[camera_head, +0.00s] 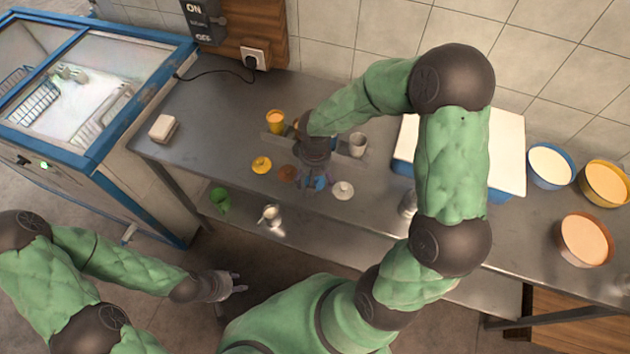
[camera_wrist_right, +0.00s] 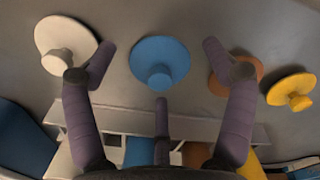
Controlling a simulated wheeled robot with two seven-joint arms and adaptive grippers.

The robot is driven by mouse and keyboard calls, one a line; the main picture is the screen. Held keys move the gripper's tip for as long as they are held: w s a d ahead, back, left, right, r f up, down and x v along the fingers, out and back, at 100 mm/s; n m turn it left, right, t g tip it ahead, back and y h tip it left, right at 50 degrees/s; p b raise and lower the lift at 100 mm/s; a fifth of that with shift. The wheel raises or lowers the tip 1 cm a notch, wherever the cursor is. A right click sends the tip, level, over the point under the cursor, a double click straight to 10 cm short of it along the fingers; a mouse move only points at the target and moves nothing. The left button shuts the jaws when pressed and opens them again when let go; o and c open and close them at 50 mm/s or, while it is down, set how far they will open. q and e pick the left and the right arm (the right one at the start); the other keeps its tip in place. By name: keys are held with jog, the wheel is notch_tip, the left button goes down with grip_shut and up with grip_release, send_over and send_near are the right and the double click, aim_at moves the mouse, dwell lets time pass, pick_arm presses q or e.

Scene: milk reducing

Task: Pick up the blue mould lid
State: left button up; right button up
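The blue mould lid (camera_wrist_right: 158,58) is a round disc with a small knob, lying on the steel table; in the head view it is mostly hidden under my right gripper, with a bit of blue (camera_head: 320,183) showing. My right gripper (camera_wrist_right: 160,60) is above it with its purple fingers spread apart, one on each side of the lid and one in the lower middle, holding nothing. My left gripper (camera_head: 236,283) hangs away from the table at the lower left; its fingers look apart and nothing shows between them.
A white lid (camera_head: 343,190), a brown lid (camera_head: 287,173) and a yellow lid (camera_head: 261,165) lie beside the blue one. A yellow mould (camera_head: 276,121) and a white mould (camera_head: 358,144) stand behind. Bowls (camera_head: 551,165) stand at the right. A green cup (camera_head: 220,200) is on the lower shelf.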

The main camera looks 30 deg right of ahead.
jog(key=c, duration=0.5)
jog(key=shift+r, duration=0.1)
